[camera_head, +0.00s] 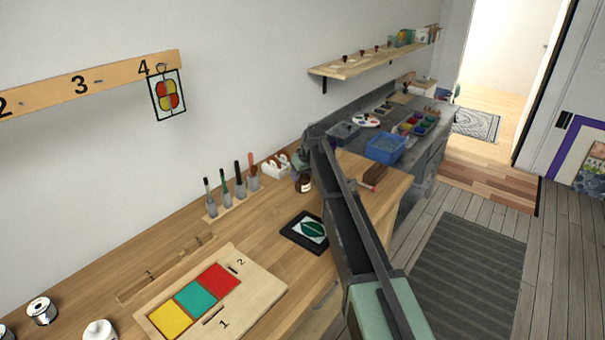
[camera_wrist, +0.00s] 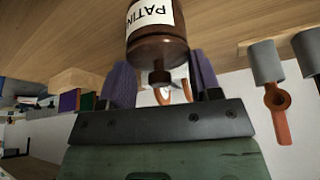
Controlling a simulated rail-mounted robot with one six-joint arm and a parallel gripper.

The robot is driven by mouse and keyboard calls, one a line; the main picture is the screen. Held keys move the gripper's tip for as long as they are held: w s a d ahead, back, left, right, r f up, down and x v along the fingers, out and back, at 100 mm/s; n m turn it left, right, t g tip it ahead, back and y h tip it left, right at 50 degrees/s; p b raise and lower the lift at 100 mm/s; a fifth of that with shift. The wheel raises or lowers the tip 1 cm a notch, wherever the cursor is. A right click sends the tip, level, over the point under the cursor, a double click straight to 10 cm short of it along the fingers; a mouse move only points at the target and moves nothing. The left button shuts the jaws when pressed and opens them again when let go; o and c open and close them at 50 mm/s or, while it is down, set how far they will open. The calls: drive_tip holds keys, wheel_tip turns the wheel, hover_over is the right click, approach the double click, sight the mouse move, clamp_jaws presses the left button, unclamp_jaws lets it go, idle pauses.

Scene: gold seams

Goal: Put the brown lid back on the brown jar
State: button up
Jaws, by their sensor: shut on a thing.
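The brown jar (camera_head: 304,184) with a white label stands on the wooden bench near its far end. In the wrist view the jar (camera_wrist: 155,14) appears upside down, its label reading "PATIN". The brown lid (camera_wrist: 157,52) with its small dark knob is at the jar's mouth, between the purple fingers of my gripper (camera_wrist: 162,75). In the head view my gripper (camera_head: 306,158) is right above the jar and hides the lid. It is shut on the lid. I cannot tell whether the lid is fully seated.
Several upright tools in grey holders (camera_head: 226,200) stand left of the jar, with a white rack (camera_head: 276,166) close by. A dark framed tile (camera_head: 305,231) lies in front. A blue bin (camera_head: 384,147) sits on the grey counter beyond. A shelf (camera_head: 370,63) hangs above.

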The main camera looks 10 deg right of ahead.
drive_tip(key=shift+f, duration=0.1)
idle(0.5)
drive_tip(key=o, duration=1.2)
wheel_tip(320, 180, up, 7)
drive_tip(key=p, duration=0.7)
drive_tip(key=shift+s+m, duration=0.25)
drive_tip(key=shift+m, duration=0.05)
drive_tip(key=s+m+g, duration=0.1)
drive_tip(key=s, duration=1.3)
drive_tip(key=s+f+m+g+h, duration=0.1)
drive_tip(key=s, duration=1.4)
drive_tip(key=s+m+g, duration=0.2)
drive_tip(key=s, duration=1.3)
drive_tip(key=shift+s+f+h, duration=0.15)
drive_tip(key=shift+h, duration=0.25)
